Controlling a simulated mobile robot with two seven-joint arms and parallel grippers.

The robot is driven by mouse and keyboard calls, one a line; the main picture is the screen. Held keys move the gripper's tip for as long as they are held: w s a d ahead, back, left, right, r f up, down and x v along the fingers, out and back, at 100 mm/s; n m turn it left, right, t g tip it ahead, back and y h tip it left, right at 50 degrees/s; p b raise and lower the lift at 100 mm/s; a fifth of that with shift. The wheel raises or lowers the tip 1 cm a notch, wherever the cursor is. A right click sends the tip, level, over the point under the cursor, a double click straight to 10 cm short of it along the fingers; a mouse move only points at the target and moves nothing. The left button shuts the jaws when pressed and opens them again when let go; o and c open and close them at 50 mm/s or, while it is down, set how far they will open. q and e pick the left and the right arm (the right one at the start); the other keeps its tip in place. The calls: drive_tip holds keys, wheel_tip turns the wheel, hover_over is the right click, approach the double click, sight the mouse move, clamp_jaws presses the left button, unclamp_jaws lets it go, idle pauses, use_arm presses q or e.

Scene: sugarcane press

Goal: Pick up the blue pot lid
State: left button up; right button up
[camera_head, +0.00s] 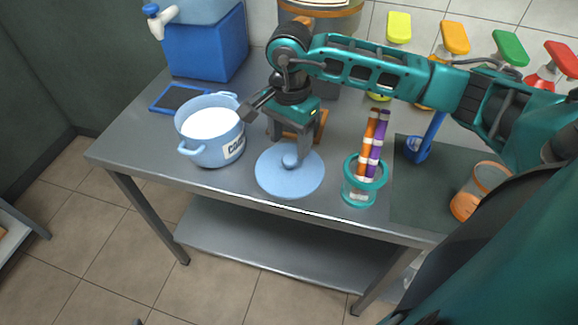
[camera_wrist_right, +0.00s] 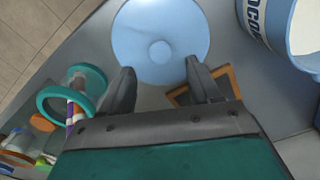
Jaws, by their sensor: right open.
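The blue pot lid (camera_head: 285,181) lies flat on the grey table near its front edge, with a round knob at its centre. In the right wrist view the lid (camera_wrist_right: 160,28) is at the top, its knob just beyond the fingertips. My right gripper (camera_head: 289,158) is open and points down over the lid, close to the knob. In the wrist view its fingers (camera_wrist_right: 160,72) are spread with nothing between them. I cannot tell whether a finger touches the knob. The blue pot (camera_head: 194,154) with white contents stands left of the lid, uncovered. My left gripper is not seen.
A teal holder (camera_head: 359,195) with orange and purple sticks stands right of the lid. A wooden-framed item (camera_head: 321,127) lies behind my gripper. A blue dispenser (camera_head: 204,48), several coloured bottles and an orange jar (camera_head: 465,206) stand around. The table's front edge is close to the lid.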

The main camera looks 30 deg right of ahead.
sight(290, 158)
wheel_tip(290, 158, down, 6)
drive_tip(key=shift+r, duration=0.1)
idle(0.4)
drive_tip(key=c, duration=1.1)
drive_tip(key=shift+r, duration=0.1)
drive_tip(key=shift+c, duration=0.2)
